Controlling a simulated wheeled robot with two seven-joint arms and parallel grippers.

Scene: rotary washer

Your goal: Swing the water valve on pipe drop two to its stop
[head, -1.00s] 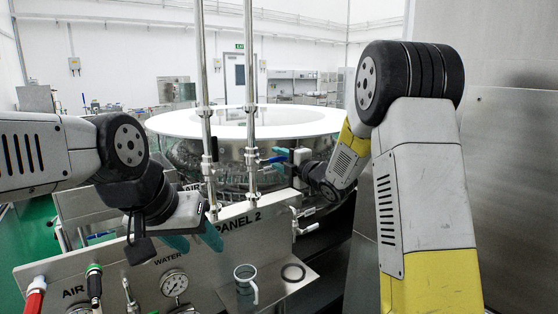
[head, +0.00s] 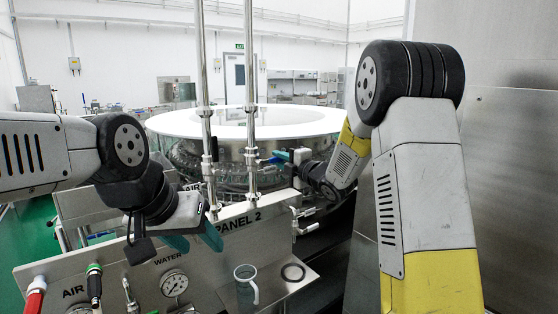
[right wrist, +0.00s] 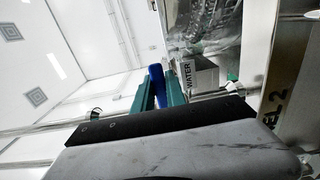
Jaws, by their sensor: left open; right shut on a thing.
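The water valve's blue handle (head: 265,160) sticks out to the right from the right-hand vertical pipe (head: 250,95) in the head view. My right gripper (head: 281,156) is at this handle, with its teal fingers around it. In the right wrist view the blue handle (right wrist: 157,73) stands between the two teal fingers (right wrist: 158,90), next to a block labelled WATER (right wrist: 197,77). The handle's lower part is hidden by the fingers and the gripper body. My left gripper (head: 193,241) is open and empty in front of the panel (head: 225,255), away from the valve.
A second vertical pipe (head: 205,90) stands to the left. The large round washer (head: 300,125) is behind both pipes. A gauge (head: 174,283) is on the panel's front.

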